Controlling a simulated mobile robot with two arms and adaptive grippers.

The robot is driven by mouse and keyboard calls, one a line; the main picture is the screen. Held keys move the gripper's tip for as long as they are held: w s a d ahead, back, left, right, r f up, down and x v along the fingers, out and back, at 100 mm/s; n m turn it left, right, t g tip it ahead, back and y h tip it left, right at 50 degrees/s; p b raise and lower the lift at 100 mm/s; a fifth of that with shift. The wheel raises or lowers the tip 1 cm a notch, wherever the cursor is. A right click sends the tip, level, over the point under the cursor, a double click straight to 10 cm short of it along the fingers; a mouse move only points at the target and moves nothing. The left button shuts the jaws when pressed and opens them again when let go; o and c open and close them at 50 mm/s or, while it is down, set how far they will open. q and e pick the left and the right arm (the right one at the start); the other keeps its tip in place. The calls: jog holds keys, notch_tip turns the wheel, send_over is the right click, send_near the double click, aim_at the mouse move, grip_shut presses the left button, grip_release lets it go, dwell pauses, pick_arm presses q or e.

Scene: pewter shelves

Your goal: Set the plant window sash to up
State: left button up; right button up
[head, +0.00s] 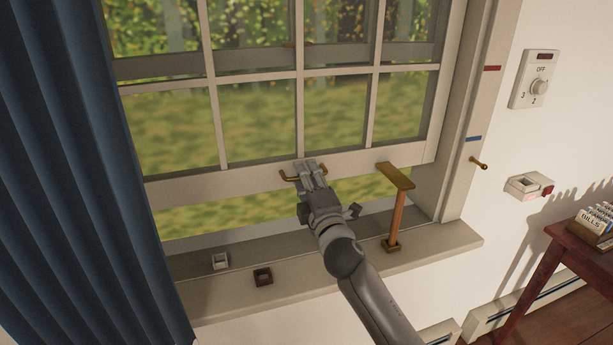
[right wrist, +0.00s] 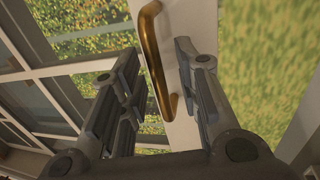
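The window sash (head: 220,182) is white with several panes. Its bottom rail stands above the sill, with a gap showing grass below. A brass handle (head: 288,178) is on the bottom rail; it also shows in the right wrist view (right wrist: 153,45). My right gripper (head: 308,168) is at the handle in the head view. In the right wrist view its fingers (right wrist: 158,62) are open, one on each side of the handle, with gaps visible. Part of the handle is hidden by the gripper in the head view. My left gripper is not in view.
A wooden prop (head: 397,215) stands on the sill (head: 330,268) right of my arm, its flat top near the rail. The frame has red (head: 492,69) and blue (head: 473,139) marks and a brass peg (head: 480,162).

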aim_at(300, 117)
grip_shut()
dwell(0.4)
notch_tip(300, 117, up, 12)
jog(key=p, duration=1)
jog(key=shift+r, duration=0.1)
jog(key=shift+f, duration=0.25)
grip_release()
